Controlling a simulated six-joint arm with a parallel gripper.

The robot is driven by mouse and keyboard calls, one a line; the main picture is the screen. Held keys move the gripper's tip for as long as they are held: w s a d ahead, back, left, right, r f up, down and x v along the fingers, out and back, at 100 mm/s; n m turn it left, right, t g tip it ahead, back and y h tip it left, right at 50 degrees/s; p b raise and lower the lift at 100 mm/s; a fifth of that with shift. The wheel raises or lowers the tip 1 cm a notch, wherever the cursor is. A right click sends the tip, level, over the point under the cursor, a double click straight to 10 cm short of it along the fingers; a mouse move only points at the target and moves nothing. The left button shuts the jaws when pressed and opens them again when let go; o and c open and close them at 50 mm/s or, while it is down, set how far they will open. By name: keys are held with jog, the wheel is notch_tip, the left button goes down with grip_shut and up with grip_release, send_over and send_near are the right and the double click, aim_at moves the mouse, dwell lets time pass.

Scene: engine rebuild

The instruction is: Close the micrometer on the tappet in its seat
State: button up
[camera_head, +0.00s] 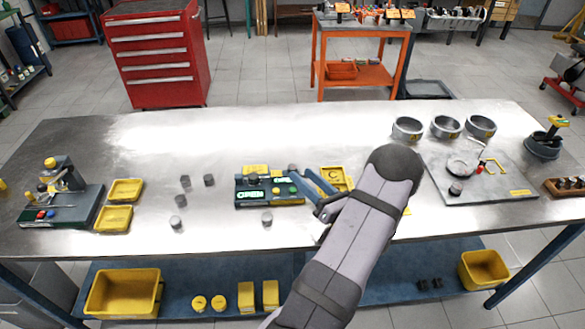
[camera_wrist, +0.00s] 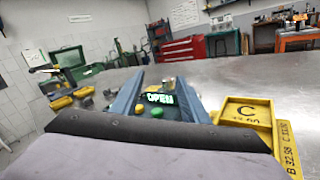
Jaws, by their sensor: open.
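The micrometer (camera_head: 284,202) is a dark blue bench unit at the table's middle, and its lit display reads "OPEN". A dark round part, probably the tappet (camera_head: 252,178), is on its top left; the exact fit in the seat is too small to tell. A green button (camera_wrist: 157,112) and a yellow button (camera_wrist: 141,109) show on the unit in the wrist view. My gripper (camera_head: 298,184) is open and empty at the unit's right end, its blue fingers pointing left. In the wrist view the display (camera_wrist: 159,98) shows between the fingers. Any contact is unclear.
Yellow bins, one marked C (camera_head: 333,177), stand behind and right of the unit. A grey plate (camera_head: 490,188) with parts and three metal rings (camera_head: 446,127) are at right. The table's back left is clear.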

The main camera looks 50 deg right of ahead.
aim_at(292, 166)
jog(key=shift+d+f+n+g, duration=0.4)
jog(key=shift+f+n+g, duration=0.1)
jog(key=shift+f+n, duration=0.6)
jog(key=shift+n, duration=1)
jog(key=shift+w+d+r+p, duration=0.1)
jog(key=shift+w+p, duration=0.2)
jog(key=shift+w, duration=0.25)
jog(key=shift+w+d+p, duration=0.2)
jog(key=shift+w+p, duration=0.2)
jog(key=shift+w, duration=0.6)
jog(key=shift+w+d+p, duration=0.25)
jog(key=shift+w+p, duration=0.1)
jog(key=shift+w, duration=0.65)
jog(key=shift+w+d+p, duration=0.2)
jog(key=shift+w+p, duration=0.2)
jog(key=shift+w, duration=0.6)
grip_shut()
